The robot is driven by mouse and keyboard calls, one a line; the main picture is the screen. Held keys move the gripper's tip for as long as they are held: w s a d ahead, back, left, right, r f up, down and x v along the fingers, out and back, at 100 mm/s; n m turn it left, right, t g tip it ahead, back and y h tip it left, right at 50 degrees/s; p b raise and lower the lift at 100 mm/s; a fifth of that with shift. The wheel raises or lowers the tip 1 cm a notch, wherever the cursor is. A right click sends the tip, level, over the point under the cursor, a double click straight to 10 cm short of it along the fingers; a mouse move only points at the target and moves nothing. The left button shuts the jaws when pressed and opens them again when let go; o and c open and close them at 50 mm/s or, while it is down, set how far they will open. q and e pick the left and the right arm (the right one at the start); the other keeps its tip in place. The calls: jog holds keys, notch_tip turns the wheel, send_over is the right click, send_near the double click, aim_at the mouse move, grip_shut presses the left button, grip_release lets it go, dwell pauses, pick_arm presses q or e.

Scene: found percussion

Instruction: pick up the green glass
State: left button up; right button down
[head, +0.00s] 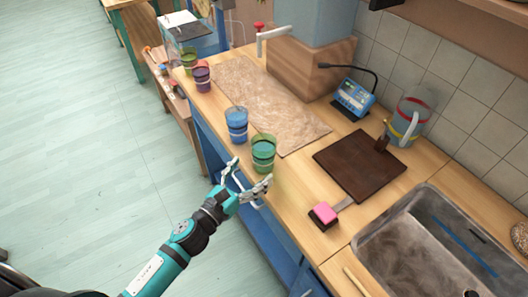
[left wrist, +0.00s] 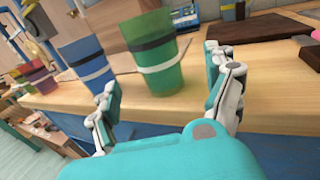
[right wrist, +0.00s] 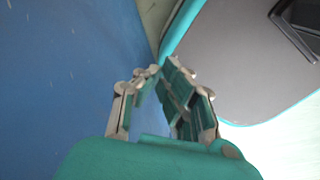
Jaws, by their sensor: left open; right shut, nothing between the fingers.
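The green glass (head: 263,152) stands upright on the wooden counter near its front edge, with a dark and a pale band around it. It also shows in the left wrist view (left wrist: 158,75), straight ahead between the fingers. My left gripper (head: 250,173) is open and empty at the counter's front edge, just short of the glass. My right gripper (right wrist: 162,70) is shut and empty; it shows only in the right wrist view, beside a blue surface.
A blue glass (head: 236,124) stands close beside the green one. A purple glass (head: 201,77) and another greenish glass (head: 189,63) stand farther back. A brown board (head: 360,165), a pink-topped block (head: 324,213) and a metal sink (head: 440,250) lie to the right.

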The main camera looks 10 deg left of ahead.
aim_at(257, 164)
pick_arm(q)
jog(key=shift+w+d, duration=0.25)
jog(key=shift+w, duration=0.4)
jog(key=shift+w+d+r+p, duration=0.1)
jog(key=shift+w+r+p, duration=0.05)
jog(key=shift+w+p, duration=0.15)
jog(key=p+x, duration=0.1)
jog(key=x, duration=0.2)
jog(key=shift+w+d+r, duration=0.1)
jog(key=shift+w, duration=0.3)
jog(key=shift+w+d, duration=0.2)
jog(key=shift+w, duration=0.2)
jog(key=shift+s, duration=0.1)
jog(key=shift+c, duration=0.7)
jog(key=c, duration=1.4)
jog(key=shift+c, duration=0.3)
jog(key=shift+r, duration=0.15)
